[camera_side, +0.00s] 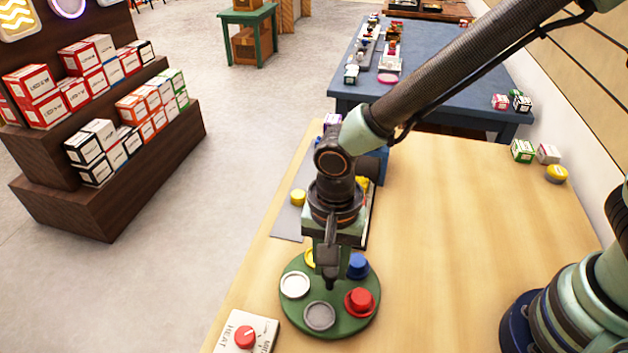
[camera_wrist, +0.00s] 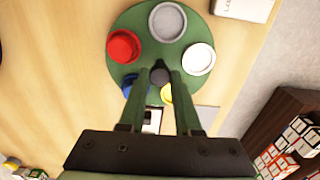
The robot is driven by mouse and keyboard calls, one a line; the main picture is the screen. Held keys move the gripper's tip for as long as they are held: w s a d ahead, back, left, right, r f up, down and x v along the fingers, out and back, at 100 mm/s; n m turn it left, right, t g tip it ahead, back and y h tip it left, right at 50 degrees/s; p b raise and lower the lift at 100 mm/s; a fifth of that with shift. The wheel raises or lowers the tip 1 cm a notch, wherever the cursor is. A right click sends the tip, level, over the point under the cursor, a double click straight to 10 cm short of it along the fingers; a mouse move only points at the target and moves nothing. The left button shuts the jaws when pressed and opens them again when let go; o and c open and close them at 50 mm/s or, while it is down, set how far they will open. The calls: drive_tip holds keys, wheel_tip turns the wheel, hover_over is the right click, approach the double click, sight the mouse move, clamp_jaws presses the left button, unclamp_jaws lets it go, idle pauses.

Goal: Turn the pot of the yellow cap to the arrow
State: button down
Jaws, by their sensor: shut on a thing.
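A round green turntable (camera_side: 352,325) carries several coloured pots around its rim. A yellow pot (camera_side: 309,258) is partly hidden behind my gripper; its yellow edge also shows in the wrist view (camera_wrist: 167,93). My gripper (camera_side: 330,282) points down over the middle of the turntable. In the wrist view its fingers close on a dark centre knob (camera_wrist: 160,75). A yellow cap (camera_side: 298,198) lies on a grey mat behind the turntable. The red pot (camera_side: 360,302) and blue pot (camera_side: 358,266) look filled or capped. The white pot (camera_side: 295,285) and grey pot (camera_side: 319,316) look level-topped. I cannot make out the arrow.
A white panel with a red knob (camera_side: 245,337) marked HEAT stands at the table's front left. Small boxes (camera_side: 523,151) and a yellow round item (camera_side: 557,173) sit at the far right. The wooden table (camera_side: 450,230) is clear to the right of the turntable.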

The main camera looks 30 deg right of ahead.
sight(331, 271)
drive_tip(key=shift+r+m, duration=0.1)
drive_tip(key=shift+m, duration=3.2)
drive_tip(key=c, duration=0.6)
unclamp_jaws()
wheel_tip(331, 271, up, 12)
